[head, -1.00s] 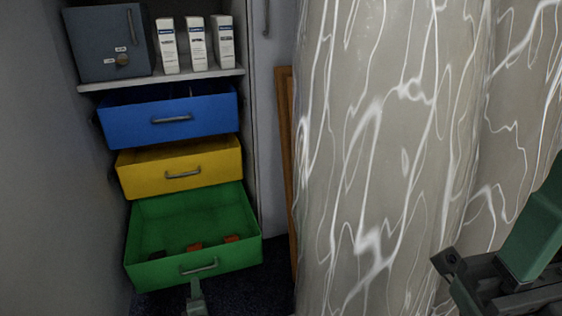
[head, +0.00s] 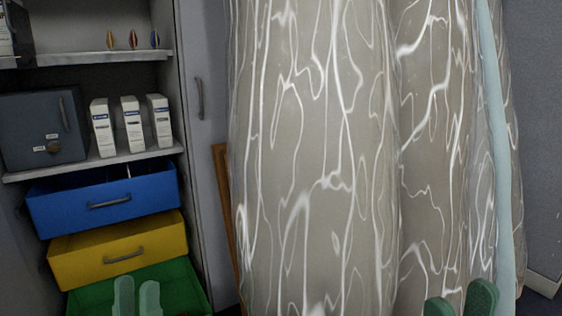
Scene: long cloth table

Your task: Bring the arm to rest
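My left gripper (head: 137,298) shows at the bottom left, its two green fingers pointing up with a narrow gap between them. It appears in front of the green drawer (head: 183,287) and holds nothing that I can see. My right gripper (head: 461,302) shows at the bottom right, its two green fingers apart and nothing visible between them. The rest of both arms is below the picture.
A blue drawer (head: 75,209) and a yellow drawer (head: 85,262) also stick out of the cabinet. Above are a dark safe (head: 25,115) and white boxes (head: 133,125). A large veined, cloth-like surface (head: 310,170) fills the middle. A wooden edge (head: 225,210) stands beside it.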

